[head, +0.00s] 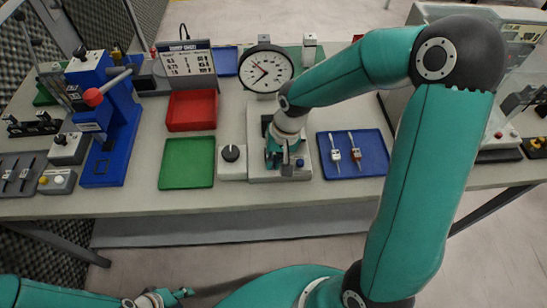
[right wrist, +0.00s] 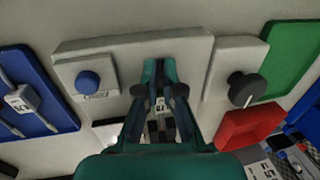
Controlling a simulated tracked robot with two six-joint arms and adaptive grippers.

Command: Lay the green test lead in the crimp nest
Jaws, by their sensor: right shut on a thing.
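My right gripper (right wrist: 160,80) is shut on a lead with a white printed tag (right wrist: 161,104), which shows between its fingers in the right wrist view. The fingers hide most of the lead, and its colour is hard to tell from them. In the head view my right gripper (head: 286,162) points down over the pale fixture plate (head: 257,128), which also shows in the right wrist view (right wrist: 130,47). The crimp nest itself is hidden behind the gripper, and I cannot tell whether the lead touches it. My left gripper (head: 178,295) is low at the front, away from the table, its opening unclear.
A blue tray (head: 376,170) with two tagged leads lies right of the plate. A black-knobbed box (head: 230,155) stands left of it, then green (head: 187,163) and red (head: 192,111) trays. A dial gauge (head: 265,68) stands behind. A blue button (right wrist: 88,82) sits on the plate.

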